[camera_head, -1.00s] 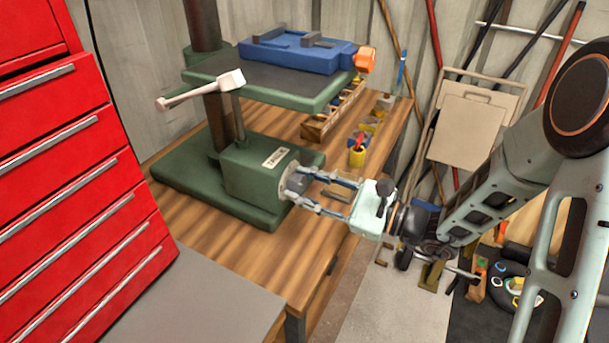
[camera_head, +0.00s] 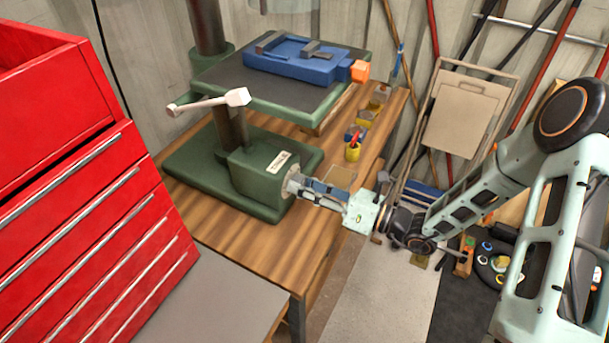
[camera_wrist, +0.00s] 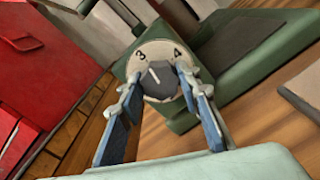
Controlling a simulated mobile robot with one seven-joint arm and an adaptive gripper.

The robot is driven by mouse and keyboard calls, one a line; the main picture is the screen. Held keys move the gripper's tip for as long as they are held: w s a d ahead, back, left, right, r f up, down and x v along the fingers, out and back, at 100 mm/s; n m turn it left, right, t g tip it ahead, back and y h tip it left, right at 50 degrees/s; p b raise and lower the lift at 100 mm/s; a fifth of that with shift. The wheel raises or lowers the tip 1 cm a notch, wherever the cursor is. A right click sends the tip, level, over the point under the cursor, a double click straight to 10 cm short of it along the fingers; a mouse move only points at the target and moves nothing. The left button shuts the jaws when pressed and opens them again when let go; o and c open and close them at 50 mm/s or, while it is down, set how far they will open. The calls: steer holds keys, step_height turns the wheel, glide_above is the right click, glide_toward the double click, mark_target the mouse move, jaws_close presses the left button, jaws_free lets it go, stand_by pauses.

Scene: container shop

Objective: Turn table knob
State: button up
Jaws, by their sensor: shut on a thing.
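The dark grey knob (camera_wrist: 158,78) sits on a pale round dial (camera_wrist: 152,55) marked 3 and 4. Its white pointer line aims between the two numbers, nearer the 3. The dial is on the green block (camera_head: 263,168) at the base of a drill press on the wooden bench. My gripper (camera_head: 293,186) reaches the dial from the right and hides most of the knob in the head view. In the wrist view my gripper (camera_wrist: 158,82) has one finger on each side of the knob and is shut on it.
The green press table (camera_head: 290,95) above carries a blue vise (camera_head: 300,62). A pale crank handle (camera_head: 210,101) sticks out left of it. A red drawer cabinet (camera_head: 90,210) stands at the left. The wooden bench (camera_head: 255,250) is clear in front of the press.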

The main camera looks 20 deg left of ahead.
steer(key=m+p, duration=0.8)
steer(key=m, duration=0.5)
steer(key=shift+f+m+p, duration=0.1)
steer(key=shift+m+p, duration=0.2)
steer(key=shift+p, duration=0.1)
steer(key=o, duration=1.2)
steer(key=shift+c, duration=0.2)
steer(key=s+d, duration=0.1)
steer(key=d, duration=1.1)
